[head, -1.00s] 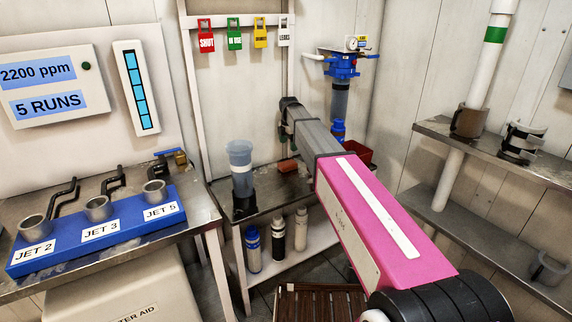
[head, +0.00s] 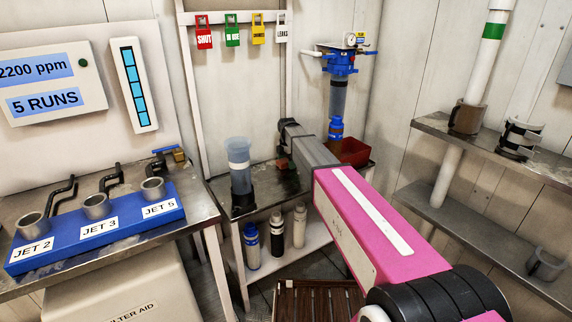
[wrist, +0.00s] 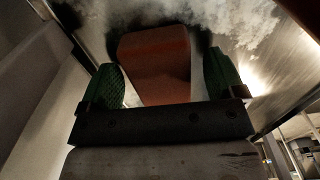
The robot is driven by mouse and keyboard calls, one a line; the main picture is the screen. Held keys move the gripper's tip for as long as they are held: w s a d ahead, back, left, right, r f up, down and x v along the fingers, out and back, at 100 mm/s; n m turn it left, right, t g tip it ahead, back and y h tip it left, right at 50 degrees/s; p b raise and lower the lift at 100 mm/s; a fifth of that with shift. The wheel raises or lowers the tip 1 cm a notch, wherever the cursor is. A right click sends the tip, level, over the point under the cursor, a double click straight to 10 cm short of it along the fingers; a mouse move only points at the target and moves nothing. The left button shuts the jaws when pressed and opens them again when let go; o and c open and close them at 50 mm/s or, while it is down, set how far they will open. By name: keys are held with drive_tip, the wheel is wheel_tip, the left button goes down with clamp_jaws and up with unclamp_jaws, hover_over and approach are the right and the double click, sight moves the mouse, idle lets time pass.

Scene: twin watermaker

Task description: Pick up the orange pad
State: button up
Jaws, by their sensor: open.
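The orange pad (wrist: 155,62) lies on the metal bench top (wrist: 235,35) and fills the middle of the wrist view. My gripper (wrist: 165,80) is open, with one green finger on each side of the pad. I cannot tell whether either finger touches it. In the head view a small part of the orange pad (head: 282,163) shows on the bench beside my arm. My fingers are mostly hidden there behind my arm.
A clear cylinder with a white band (head: 239,165) stands left of the pad. A red bin (head: 354,152) sits to the right, below a blue filter housing (head: 341,62). Several bottles (head: 276,235) stand on the shelf below.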

sight(285, 160)
drive_tip(key=c, duration=1)
drive_tip(key=shift+r, duration=0.1)
drive_tip(key=shift+r, duration=0.45)
drive_tip(key=r, duration=0.2)
drive_tip(key=s+r, duration=0.1)
drive_tip(key=shift+a+r, duration=0.35)
drive_tip(key=shift+r, duration=0.05)
drive_tip(key=s+a+r, duration=0.6)
drive_tip(key=s+a, duration=0.1)
drive_tip(key=shift+s, duration=0.25)
drive_tip(key=shift+o, duration=0.4)
drive_tip(key=shift+a+r, duration=0.1)
